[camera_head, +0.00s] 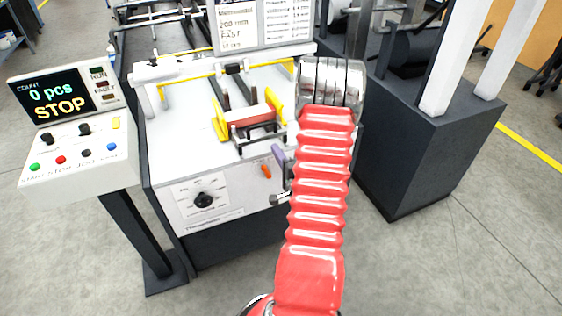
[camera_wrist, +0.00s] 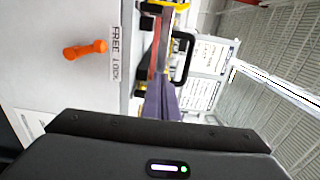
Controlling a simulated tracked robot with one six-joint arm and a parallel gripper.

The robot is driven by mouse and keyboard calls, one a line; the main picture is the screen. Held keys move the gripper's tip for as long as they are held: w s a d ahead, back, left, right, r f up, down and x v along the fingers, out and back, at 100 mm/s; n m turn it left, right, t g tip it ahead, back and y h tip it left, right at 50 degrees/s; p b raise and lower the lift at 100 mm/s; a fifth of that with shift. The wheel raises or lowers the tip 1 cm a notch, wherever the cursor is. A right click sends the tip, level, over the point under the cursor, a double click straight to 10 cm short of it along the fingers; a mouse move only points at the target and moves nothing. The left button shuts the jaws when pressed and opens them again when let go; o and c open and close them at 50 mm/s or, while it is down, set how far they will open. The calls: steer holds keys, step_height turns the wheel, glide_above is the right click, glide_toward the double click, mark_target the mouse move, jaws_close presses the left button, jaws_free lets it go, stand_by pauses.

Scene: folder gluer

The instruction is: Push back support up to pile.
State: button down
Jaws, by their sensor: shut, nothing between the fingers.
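The black frame-like back support (camera_head: 262,139) stands on the white machine bed, on the near side of a small red and cream pile (camera_head: 251,115) between yellow guides. In the wrist view the black loop of the support (camera_wrist: 184,58) shows just beyond my fingers. My gripper (camera_head: 277,153) has purple fingers, shut and empty, just below and near the support. They also show in the wrist view (camera_wrist: 161,88). I cannot tell whether they touch it. An orange lever (camera_head: 266,171) sits on the front panel; it also shows in the wrist view (camera_wrist: 85,49) beside a FREE LOCK label.
A control panel (camera_head: 68,120) reading 0 pcs, STOP stands left. A black knob (camera_head: 204,200) is on the machine's front. A sign (camera_head: 265,22) stands behind the pile. A dark cabinet (camera_head: 425,140) stands right of the machine. My red arm hides part of the machine's right side.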

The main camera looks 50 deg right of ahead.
mark_target(268, 138)
steer(key=shift+x, duration=2.4)
steer(key=shift+w, duration=0.1)
steer(key=x, duration=0.8)
steer(key=shift+r, duration=0.1)
steer(key=shift+a, duration=0.1)
steer(key=shift+s+a, duration=0.2)
steer(key=shift+s, duration=0.15)
steer(key=v, duration=1.3)
steer(key=shift+s, duration=0.15)
steer(key=c, duration=2.5)
jaws_free()
